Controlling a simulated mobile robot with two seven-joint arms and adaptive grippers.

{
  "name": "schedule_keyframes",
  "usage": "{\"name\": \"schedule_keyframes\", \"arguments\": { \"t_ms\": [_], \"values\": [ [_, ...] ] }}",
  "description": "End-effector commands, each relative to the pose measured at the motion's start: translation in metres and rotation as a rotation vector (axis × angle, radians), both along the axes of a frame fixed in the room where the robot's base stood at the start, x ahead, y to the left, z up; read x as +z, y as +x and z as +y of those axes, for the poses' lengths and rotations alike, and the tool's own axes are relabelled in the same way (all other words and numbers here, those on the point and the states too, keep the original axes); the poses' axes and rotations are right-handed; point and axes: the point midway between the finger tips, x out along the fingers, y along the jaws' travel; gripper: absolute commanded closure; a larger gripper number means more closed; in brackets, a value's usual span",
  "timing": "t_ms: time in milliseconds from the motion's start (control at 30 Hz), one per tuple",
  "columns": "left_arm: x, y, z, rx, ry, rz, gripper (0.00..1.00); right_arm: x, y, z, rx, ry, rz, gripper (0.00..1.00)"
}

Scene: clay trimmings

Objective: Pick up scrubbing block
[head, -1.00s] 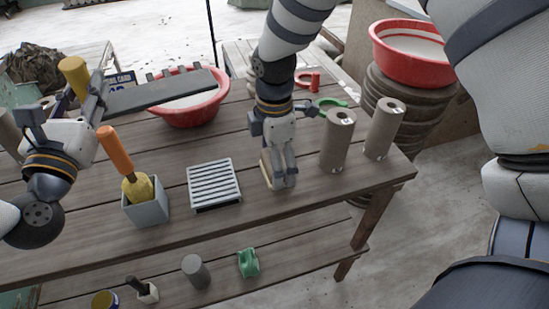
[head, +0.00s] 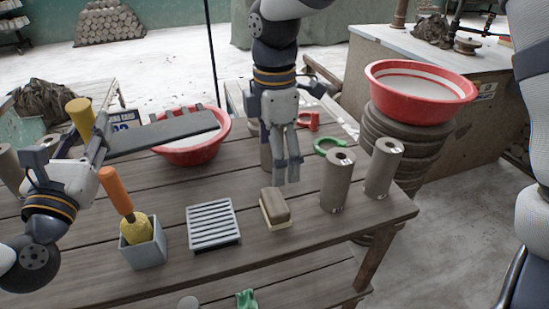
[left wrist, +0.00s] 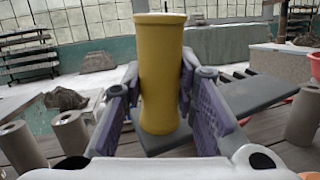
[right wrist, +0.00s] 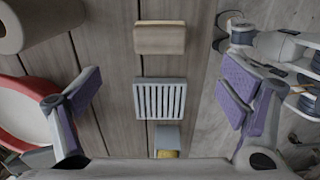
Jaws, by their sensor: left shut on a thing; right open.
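The scrubbing block (head: 275,213), with a brown top and cream lower part, lies on the wooden table. It also shows at the top of the right wrist view (right wrist: 160,40). My right gripper (head: 287,180) is above the block and apart from it. Its fingers are spread wide and empty in the right wrist view (right wrist: 160,98). My left gripper (head: 88,135) is shut on a yellow cylinder (left wrist: 161,70) at the left of the table. A long grey board (head: 165,132) shows beside the cylinder.
A slatted grey tray (head: 213,222) lies left of the block. A grey pot (head: 144,249) holds an orange-handled tool. Two clay cylinders (head: 337,180) (head: 383,167) stand upright to the right. A red basin (head: 192,150) and green ring (head: 330,146) are farther back.

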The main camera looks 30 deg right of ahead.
Motion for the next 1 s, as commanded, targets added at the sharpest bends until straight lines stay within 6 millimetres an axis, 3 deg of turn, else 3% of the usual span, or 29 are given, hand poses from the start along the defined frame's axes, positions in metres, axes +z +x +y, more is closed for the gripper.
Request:
{"name": "schedule_keyframes", "arguments": {
  "t_ms": [133, 300, 500, 667, 900, 1000],
  "values": [
    [0.002, 0.0, 0.0, 0.001, -0.002, -0.004, 1.0, 0.0, 0.0, 0.0, 0.0, 0.0, 0.0, 0.06],
    [0.002, 0.0, 0.0, 0.001, -0.002, -0.004, 1.0, -0.022, -0.002, -0.006, -0.002, 0.002, 0.005, 0.06],
    [0.002, 0.0, 0.0, 0.001, -0.002, -0.004, 1.0, -0.066, -0.003, -0.006, -0.001, 0.001, 0.007, 0.06],
    [0.002, 0.0, 0.0, 0.001, -0.002, -0.004, 1.0, -0.085, -0.002, -0.005, 0.0, 0.002, 0.004, 0.06],
    [0.002, 0.0, 0.0, 0.001, -0.002, -0.004, 1.0, -0.129, -0.001, -0.001, -0.001, 0.001, 0.005, 0.06],
    [0.002, 0.0, 0.0, 0.001, -0.002, -0.004, 1.0, -0.135, 0.0, -0.001, -0.001, 0.001, 0.002, 0.06]
  ]
}}
